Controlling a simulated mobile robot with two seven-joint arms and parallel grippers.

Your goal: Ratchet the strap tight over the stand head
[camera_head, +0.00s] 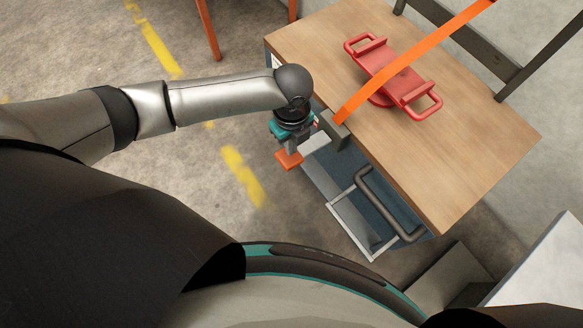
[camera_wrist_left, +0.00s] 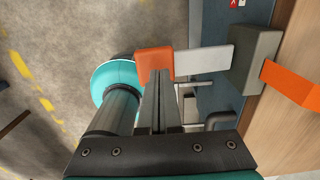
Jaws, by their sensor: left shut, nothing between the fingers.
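The orange strap (camera_head: 440,42) runs across the red stand head (camera_head: 369,56), which has a handle at each end, down to the grey ratchet housing (camera_head: 334,127) at the table's near edge. A pale lever with an orange grip (camera_head: 289,160) sticks out from the housing. In the left wrist view, the lever (camera_wrist_left: 205,60), grip (camera_wrist_left: 155,62) and housing (camera_wrist_left: 256,60) show clearly. My left gripper (camera_head: 292,146) is shut and empty, its fingertips right at the orange grip; whether they touch cannot be told. My right gripper is out of view.
The wooden table (camera_head: 470,150) carries the stand. Below its near edge are a blue panel and a grey tubular handle (camera_head: 385,205). A dark frame (camera_head: 490,65) stands behind the table.

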